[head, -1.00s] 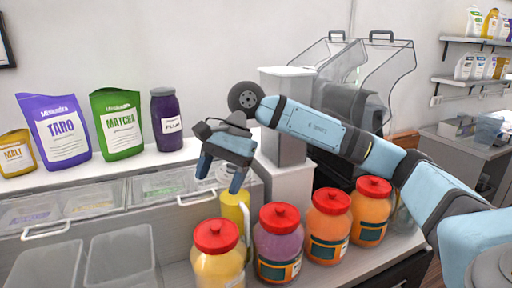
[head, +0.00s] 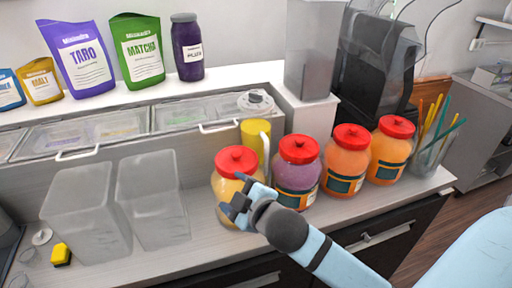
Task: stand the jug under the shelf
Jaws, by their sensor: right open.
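The jug (head: 255,138) looks like a clear pitcher with yellow contents, a pale handle and a grey lid. It stands upright on the counter behind the red-lidded jars, its lower part hidden by the yellow jar. The raised white shelf (head: 222,78) runs along the wall behind it. My right gripper (head: 236,198) is open, in front of the yellow jar and apart from the jug. Whether it touches the jar I cannot tell. My left gripper is not in view.
A yellow jar (head: 226,190), a purple jar (head: 296,172) and two orange jars (head: 347,160) line the counter. Clear empty bins (head: 150,200) stand left. Lidded compartments (head: 110,125) lie behind them. Pouches (head: 138,50) stand on the shelf. A straw holder (head: 432,150) is at right.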

